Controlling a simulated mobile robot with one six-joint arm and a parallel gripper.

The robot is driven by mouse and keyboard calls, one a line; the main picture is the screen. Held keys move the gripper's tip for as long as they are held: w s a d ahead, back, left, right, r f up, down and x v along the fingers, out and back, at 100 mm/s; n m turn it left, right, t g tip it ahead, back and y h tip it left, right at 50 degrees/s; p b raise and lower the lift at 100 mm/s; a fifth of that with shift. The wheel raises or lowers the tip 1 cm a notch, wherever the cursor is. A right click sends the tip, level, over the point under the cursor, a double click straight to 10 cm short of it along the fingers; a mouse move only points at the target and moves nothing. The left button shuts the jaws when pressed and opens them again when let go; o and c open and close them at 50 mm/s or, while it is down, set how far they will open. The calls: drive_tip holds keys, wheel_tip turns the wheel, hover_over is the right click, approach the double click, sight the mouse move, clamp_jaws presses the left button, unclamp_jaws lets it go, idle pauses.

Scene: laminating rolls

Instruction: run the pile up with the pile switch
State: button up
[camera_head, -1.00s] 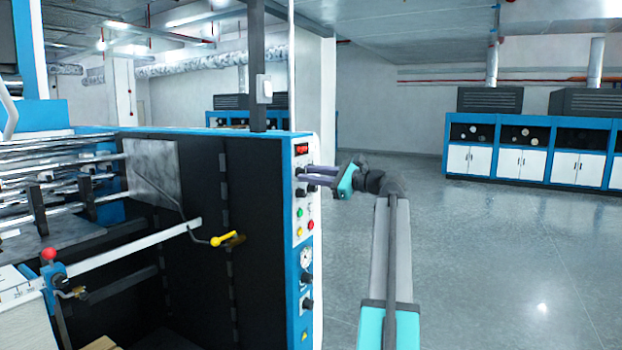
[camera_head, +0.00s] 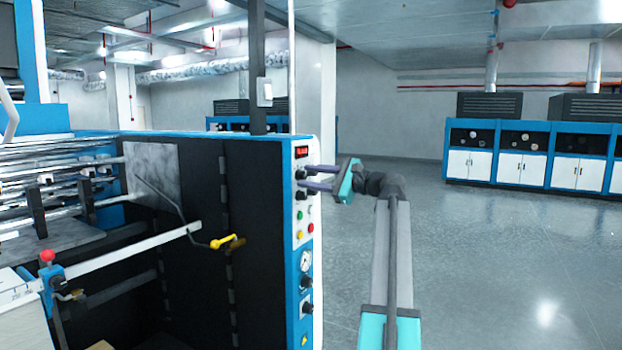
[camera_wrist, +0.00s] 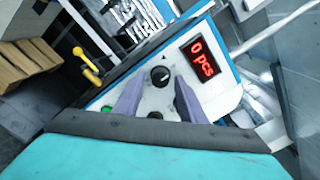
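The machine's control panel (camera_head: 303,206) carries a red-lit display (camera_head: 301,152) with two black knobs below it. The display reads "0 pcs" in the wrist view (camera_wrist: 199,58). The upper black knob (camera_wrist: 160,76) sits between the tips of my gripper (camera_wrist: 160,82). My gripper (camera_head: 308,177) is open, with one finger on each side of this knob; I cannot tell whether they touch it. The lower knob (camera_head: 301,193) also shows in the wrist view (camera_wrist: 155,115), nearer the gripper's palm. I cannot read which knob is the pile switch.
Green (camera_head: 299,214), red (camera_head: 310,226) and yellow (camera_head: 299,235) buttons, a gauge (camera_head: 305,260) and more knobs lie lower on the panel. A yellow-handled lever (camera_head: 223,241) is left of it. Wooden pallet boards (camera_wrist: 25,72) show at left. The floor (camera_head: 500,250) at right is clear.

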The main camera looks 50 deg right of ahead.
drive_tip(key=shift+s, duration=0.15)
drive_tip(key=b+v, duration=0.2)
drive_tip(key=v, duration=1.1)
drive_tip(key=shift+s, duration=0.3)
drive_tip(key=shift+d, duration=0.1)
drive_tip(key=shift+s+f, duration=0.1)
